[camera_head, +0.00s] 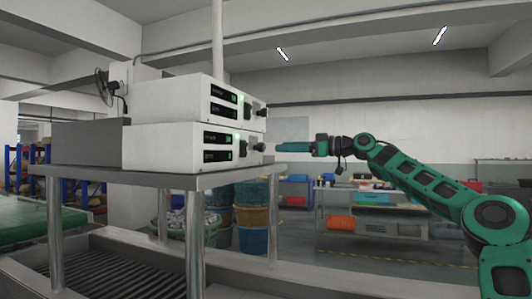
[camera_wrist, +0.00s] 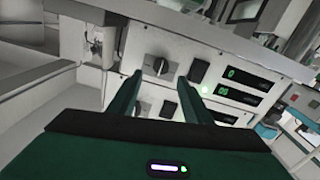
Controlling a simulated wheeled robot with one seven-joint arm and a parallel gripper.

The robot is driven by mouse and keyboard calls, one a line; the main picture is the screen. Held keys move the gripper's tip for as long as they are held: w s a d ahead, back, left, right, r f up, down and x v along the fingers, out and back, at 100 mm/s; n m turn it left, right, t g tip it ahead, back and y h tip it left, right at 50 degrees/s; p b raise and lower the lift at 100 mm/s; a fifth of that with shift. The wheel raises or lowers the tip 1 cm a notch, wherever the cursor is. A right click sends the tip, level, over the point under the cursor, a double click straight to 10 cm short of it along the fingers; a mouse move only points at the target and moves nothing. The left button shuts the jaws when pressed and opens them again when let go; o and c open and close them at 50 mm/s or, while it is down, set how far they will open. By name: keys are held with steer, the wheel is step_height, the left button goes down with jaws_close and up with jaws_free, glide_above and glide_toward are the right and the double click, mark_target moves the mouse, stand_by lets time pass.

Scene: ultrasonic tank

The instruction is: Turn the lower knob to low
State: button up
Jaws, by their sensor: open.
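Two white control boxes are stacked on a metal stand. The lower box (camera_head: 165,147) has a dark knob (camera_head: 261,147) at the right end of its front. My gripper (camera_head: 279,147) is just right of this knob, at about its height. The wrist view is upside down, so the lower knob (camera_wrist: 160,66) shows above the upper one (camera_wrist: 168,108). My gripper (camera_wrist: 160,80) is open, with its two fingers apart on either side of the lower knob's line; no contact is visible. The lower knob's dark bar looks nearly upright in the wrist view. Its setting labels are not readable.
The upper box (camera_head: 175,100) has its own knob (camera_head: 260,108). A dark switch (camera_wrist: 199,72) sits close beside the lower knob. The metal stand (camera_head: 170,178) extends below the boxes. Coloured tubs (camera_head: 252,216) stand behind it. Space right of the boxes is open around my arm.

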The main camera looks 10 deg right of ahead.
mark_target(264, 147)
steer(key=x, duration=0.8)
steer(key=c, duration=1.1)
